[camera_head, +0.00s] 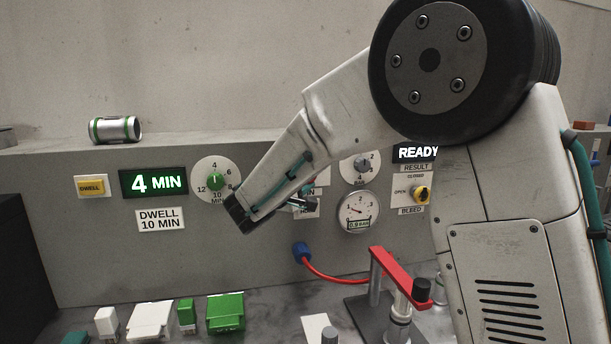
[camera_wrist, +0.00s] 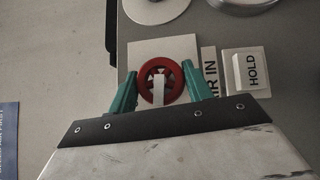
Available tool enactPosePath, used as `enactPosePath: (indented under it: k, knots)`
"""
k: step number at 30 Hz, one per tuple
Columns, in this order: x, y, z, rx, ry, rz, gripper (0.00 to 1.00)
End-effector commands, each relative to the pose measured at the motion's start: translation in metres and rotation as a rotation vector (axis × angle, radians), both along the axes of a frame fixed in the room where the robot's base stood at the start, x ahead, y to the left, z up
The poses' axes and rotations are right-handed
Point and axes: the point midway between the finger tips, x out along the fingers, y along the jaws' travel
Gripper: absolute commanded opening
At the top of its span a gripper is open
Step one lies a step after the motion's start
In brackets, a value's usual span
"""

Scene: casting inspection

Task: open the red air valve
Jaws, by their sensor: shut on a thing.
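The red air valve (camera_wrist: 175,84) is a small round spoked handwheel with a white bar across it, on a pale plate in the wrist view. My gripper (camera_wrist: 159,72) has its two green fingers on opposite sides of the wheel, shut on it. A partly covered label ending "IR IN" (camera_wrist: 211,82) is beside the plate. In the head view my gripper (camera_head: 300,200) is against the grey panel, and it and my arm hide the valve.
A HOLD button (camera_wrist: 246,72) sits close to the valve. A pressure gauge (camera_head: 358,211) reads about 0.9 bar, and the display (camera_head: 417,152) says READY. A red-handled clamp (camera_head: 398,275), a blue hose fitting (camera_head: 301,252) and green and white blocks (camera_head: 225,312) stand below.

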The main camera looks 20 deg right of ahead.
Motion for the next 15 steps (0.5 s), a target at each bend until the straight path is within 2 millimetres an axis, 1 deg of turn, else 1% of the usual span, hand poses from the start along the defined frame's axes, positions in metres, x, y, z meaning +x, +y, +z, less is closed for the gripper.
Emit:
enactPosePath:
  k: [7,15]
  knots:
    - [-0.0004,-0.0001,-0.0013,-0.082,0.008,-0.001,0.27]
    - [-0.0003,0.0000,-0.0014,-0.106,0.011,0.000,0.27]
